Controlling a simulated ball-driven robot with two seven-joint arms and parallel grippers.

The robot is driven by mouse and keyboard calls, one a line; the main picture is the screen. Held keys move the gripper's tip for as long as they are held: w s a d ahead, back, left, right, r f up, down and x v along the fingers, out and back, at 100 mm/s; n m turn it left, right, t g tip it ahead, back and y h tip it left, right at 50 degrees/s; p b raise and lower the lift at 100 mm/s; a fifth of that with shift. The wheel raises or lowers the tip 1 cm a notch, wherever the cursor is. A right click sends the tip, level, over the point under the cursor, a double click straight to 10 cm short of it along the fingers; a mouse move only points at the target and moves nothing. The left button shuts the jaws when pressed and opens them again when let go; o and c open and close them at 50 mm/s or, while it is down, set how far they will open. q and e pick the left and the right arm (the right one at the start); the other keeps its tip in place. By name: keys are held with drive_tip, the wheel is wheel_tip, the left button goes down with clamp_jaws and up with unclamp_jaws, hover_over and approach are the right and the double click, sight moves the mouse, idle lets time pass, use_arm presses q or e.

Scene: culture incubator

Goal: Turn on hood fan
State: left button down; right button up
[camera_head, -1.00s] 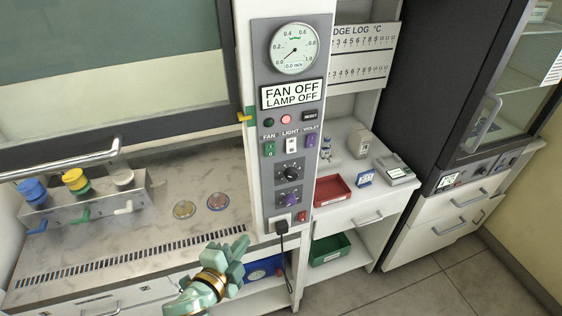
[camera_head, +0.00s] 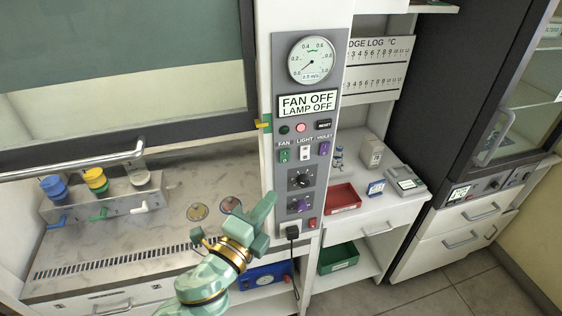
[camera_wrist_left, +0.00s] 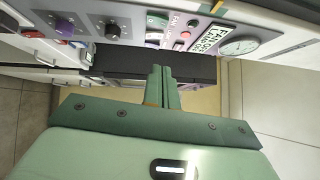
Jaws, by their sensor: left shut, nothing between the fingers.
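The hood's control panel (camera_head: 306,215) is a grey upright strip with a gauge at the top. Its display (camera_head: 308,104) reads FAN OFF, LAMP OFF. The green fan switch (camera_head: 284,155) sits at the left of a row with a white light switch (camera_head: 305,153) and a purple violet switch (camera_head: 324,149). My left gripper (camera_head: 263,212) is shut and empty, in front of the panel's lower left, below the fan switch and apart from it. In the left wrist view its closed fingers (camera_wrist_left: 159,85) point toward the panel, which appears sideways. My right gripper is not in view.
The hood's sash handle (camera_head: 75,168) and a rack (camera_head: 110,195) with coloured caps are at left. Two dishes lie on the worktop. A red tray (camera_head: 342,197) and a green bin (camera_head: 338,257) are at right. A power plug hangs below the panel.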

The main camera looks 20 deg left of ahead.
use_arm(q)
drive_tip(key=p, duration=0.1)
approach(289, 152)
drive_tip(key=w+d, duration=0.2)
drive_tip(key=d, duration=0.1)
drive_tip(key=shift+w+a+r+p, duration=0.1)
drive_tip(key=shift+w+a+p, duration=0.25)
drive_tip(key=shift+w, duration=0.6)
drive_tip(key=shift+w+a+r+p, duration=0.15)
drive_tip(key=shift+w+a, duration=0.3)
drive_tip(key=shift+w, duration=0.5)
drive_tip(key=shift+w+a+r+p, duration=0.15)
drive_tip(key=shift+w+r+p, duration=0.05)
drive_tip(key=shift+p, duration=0.75)
drive_tip(key=shift+f, duration=0.15)
